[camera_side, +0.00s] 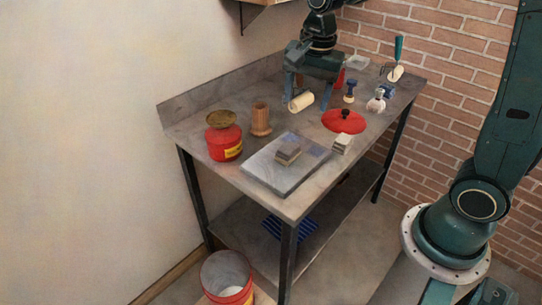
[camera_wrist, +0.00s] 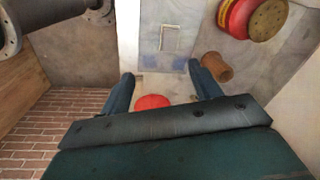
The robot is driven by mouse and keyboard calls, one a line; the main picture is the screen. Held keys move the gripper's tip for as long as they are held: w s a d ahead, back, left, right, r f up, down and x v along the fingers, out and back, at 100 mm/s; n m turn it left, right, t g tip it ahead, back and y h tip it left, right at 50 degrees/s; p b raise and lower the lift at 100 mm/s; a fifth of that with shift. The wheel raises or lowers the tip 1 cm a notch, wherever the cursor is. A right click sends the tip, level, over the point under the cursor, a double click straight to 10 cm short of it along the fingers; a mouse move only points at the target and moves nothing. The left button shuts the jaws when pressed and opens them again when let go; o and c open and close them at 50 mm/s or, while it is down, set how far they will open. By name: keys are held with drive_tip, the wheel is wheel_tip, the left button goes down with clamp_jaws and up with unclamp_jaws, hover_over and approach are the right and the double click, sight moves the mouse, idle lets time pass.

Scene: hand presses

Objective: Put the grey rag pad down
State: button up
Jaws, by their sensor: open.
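A small grey layered pad (camera_side: 288,151), which looks like the rag pad, lies flat on the grey slab (camera_side: 265,179) near the table's front. In the wrist view the pad (camera_wrist: 170,38) rests on the slab, well beyond my fingertips. A paler folded block (camera_side: 342,143) sits beside the slab's right end; I cannot rule out that it is the rag pad. My gripper (camera_side: 308,101) is open over the back of the table, apart from both. My gripper (camera_wrist: 162,84) holds nothing visible between its fingers. A cream roll (camera_side: 301,102) shows near the fingers.
A red lid-like disc (camera_side: 343,121) lies right of my gripper. A wooden cup (camera_side: 260,119) and a red can (camera_side: 224,136) stand left. Small bottles and tools crowd the back right. A bucket (camera_side: 227,277) stands below. Some bare tabletop (camera_side: 290,124) lies behind the slab.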

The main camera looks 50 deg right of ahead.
drive_tip(key=s+r+n+t, duration=0.2)
drive_tip(key=s+r+n, duration=0.1)
drive_tip(key=s+n, duration=0.4)
drive_tip(key=s+a+r+n+t, duration=0.1)
drive_tip(key=s+n, duration=0.5)
drive_tip(key=s, duration=0.6)
drive_tip(key=shift+a+r+n+t, duration=0.15)
drive_tip(key=shift+r+n+t, duration=0.35)
drive_tip(key=shift+r, duration=0.4)
drive_tip(key=shift+o, duration=0.5)
drive_tip(key=shift+w, duration=0.1)
drive_tip(key=w+f+n+g+y, duration=0.1)
drive_tip(key=w+n+g+y, duration=0.15)
drive_tip(key=w+n, duration=0.85)
drive_tip(key=w+d+f+n+g+y, duration=0.2)
drive_tip(key=w+d+f+n, duration=0.4)
drive_tip(key=w+f, duration=0.4)
drive_tip(key=w+g, duration=0.1)
drive_tip(key=w, duration=0.1)
drive_tip(key=shift+w+d+n, duration=0.3)
drive_tip(key=shift+d+n, duration=0.1)
